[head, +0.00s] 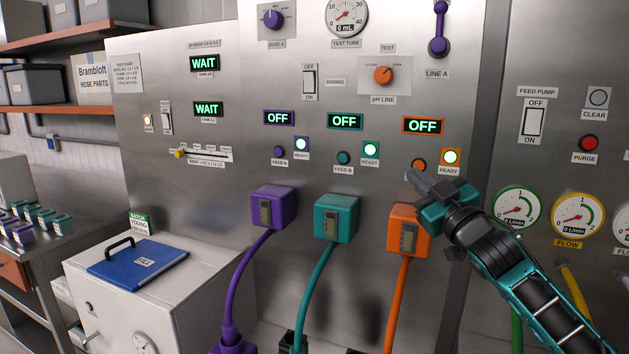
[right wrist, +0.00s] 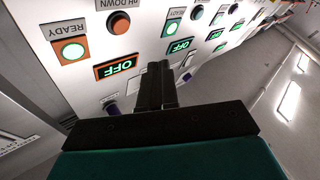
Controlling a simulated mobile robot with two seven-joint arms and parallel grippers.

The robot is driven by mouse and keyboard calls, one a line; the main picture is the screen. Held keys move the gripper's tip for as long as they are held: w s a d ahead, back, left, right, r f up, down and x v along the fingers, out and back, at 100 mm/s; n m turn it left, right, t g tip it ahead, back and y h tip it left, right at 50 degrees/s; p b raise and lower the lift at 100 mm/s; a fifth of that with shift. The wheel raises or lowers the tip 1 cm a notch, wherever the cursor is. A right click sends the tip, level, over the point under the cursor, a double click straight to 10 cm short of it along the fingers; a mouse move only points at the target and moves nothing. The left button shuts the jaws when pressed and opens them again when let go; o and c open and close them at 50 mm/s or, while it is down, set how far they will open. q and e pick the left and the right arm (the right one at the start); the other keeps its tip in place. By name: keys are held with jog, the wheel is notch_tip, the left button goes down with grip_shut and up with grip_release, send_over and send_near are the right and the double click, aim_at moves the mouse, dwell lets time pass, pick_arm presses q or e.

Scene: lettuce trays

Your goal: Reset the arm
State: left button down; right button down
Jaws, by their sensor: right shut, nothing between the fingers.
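My right gripper (head: 412,176) is shut and empty in the head view. Its tips are close to the orange button (head: 419,165) under the orange OFF display (head: 423,125); I cannot tell whether they touch it. In the right wrist view the shut fingers (right wrist: 156,70) point at the panel, near the orange OFF display (right wrist: 116,68), with the orange button (right wrist: 119,22) off to the upper left. The arm reaches in from the lower right, beside the orange plug box (head: 402,222). My left gripper is not in view.
Purple (head: 273,206) and teal (head: 336,216) plug boxes with hanging hoses stick out from the steel panel (head: 290,170). A blue folder (head: 138,263) lies on a white cabinet at the left. Gauges (head: 516,207) and switches sit to the right of the arm.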

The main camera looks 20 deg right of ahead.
jog(key=s+a+f+m+g+h, duration=0.1)
jog(key=s+a+f+g, duration=0.3)
jog(key=f, duration=0.7)
jog(key=s+a+f+m+g, duration=0.25)
jog(key=s+a+f, duration=0.25)
jog(key=f, duration=0.6)
jog(key=s+a+f+g, duration=0.3)
jog(key=s+f+g, duration=0.1)
jog(key=s, duration=0.5)
jog(key=s+a+f+g, duration=0.2)
jog(key=s+f+g, duration=0.25)
jog(key=s, duration=0.35)
jog(key=s+a+f+g, duration=0.3)
jog(key=s+f, duration=0.1)
jog(key=s, duration=0.5)
jog(key=w+a+f+t+y, duration=0.1)
jog(key=w+a+f+t, duration=0.1)
jog(key=w+f+t, duration=0.5)
notch_tip(320, 180, down, 2)
jog(key=shift+w+a+f+y, duration=0.25)
jog(key=shift+w+a+y, duration=0.05)
jog(key=shift+w+y, duration=0.15)
